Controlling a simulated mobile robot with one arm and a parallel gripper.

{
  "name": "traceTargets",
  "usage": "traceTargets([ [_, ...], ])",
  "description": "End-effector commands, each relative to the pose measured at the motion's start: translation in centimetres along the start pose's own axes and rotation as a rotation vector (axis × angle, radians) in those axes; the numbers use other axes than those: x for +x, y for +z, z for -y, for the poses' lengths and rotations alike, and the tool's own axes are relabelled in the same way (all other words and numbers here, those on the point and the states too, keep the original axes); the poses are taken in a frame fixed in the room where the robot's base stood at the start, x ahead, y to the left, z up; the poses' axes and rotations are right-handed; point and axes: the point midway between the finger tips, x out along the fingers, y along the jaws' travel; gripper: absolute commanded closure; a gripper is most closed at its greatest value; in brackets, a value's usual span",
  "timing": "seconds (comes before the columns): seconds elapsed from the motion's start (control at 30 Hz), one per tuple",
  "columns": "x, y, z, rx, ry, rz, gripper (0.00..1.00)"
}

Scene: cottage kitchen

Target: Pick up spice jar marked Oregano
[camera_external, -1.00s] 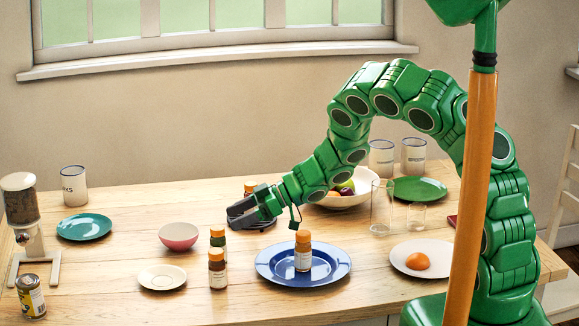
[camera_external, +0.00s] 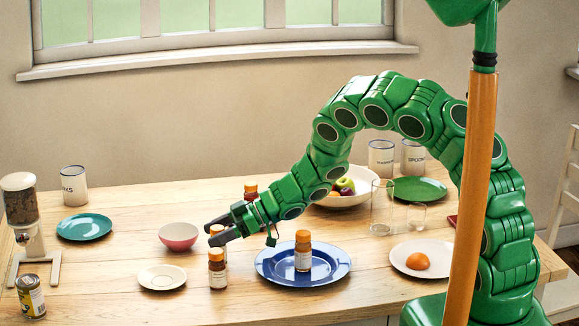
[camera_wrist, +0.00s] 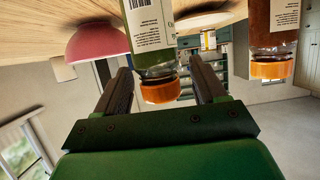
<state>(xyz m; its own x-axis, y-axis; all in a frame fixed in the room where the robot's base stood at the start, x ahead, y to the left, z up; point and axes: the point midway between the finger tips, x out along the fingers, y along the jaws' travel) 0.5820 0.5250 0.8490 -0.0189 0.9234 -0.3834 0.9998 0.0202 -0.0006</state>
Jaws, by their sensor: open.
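A spice jar with green contents and an orange cap (camera_wrist: 150,45) stands between the two spread fingers of my gripper (camera_external: 213,232) in the wrist view, which shows the scene upside down. My gripper (camera_wrist: 163,70) is open and not closed on the jar. Only a barcode side of its label shows, so I cannot read a name. In the external view my fingers hide most of this jar. A second jar with brownish contents (camera_external: 217,269) stands just in front of it and also shows at the right in the wrist view (camera_wrist: 272,30).
One more jar (camera_external: 303,250) stands on the blue plate (camera_external: 335,272), and another (camera_external: 251,190) stands behind my gripper. A pink bowl (camera_external: 178,237) is close to the left, with a cream saucer (camera_external: 162,277) in front. A fruit bowl (camera_external: 340,201) stands behind my arm.

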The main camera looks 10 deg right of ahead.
Motion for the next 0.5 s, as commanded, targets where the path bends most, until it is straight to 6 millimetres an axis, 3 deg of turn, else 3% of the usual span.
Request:
traceTargets([
  [0.1,1.35,-0.04,0.07,0.000,-0.002,-0.003,0.30],
  [0.37,1.65,-0.06,-0.02,0.000,0.000,-0.001,0.30],
  [0.5,1.64,-0.06,-0.01,0.000,0.000,-0.001,0.46],
])
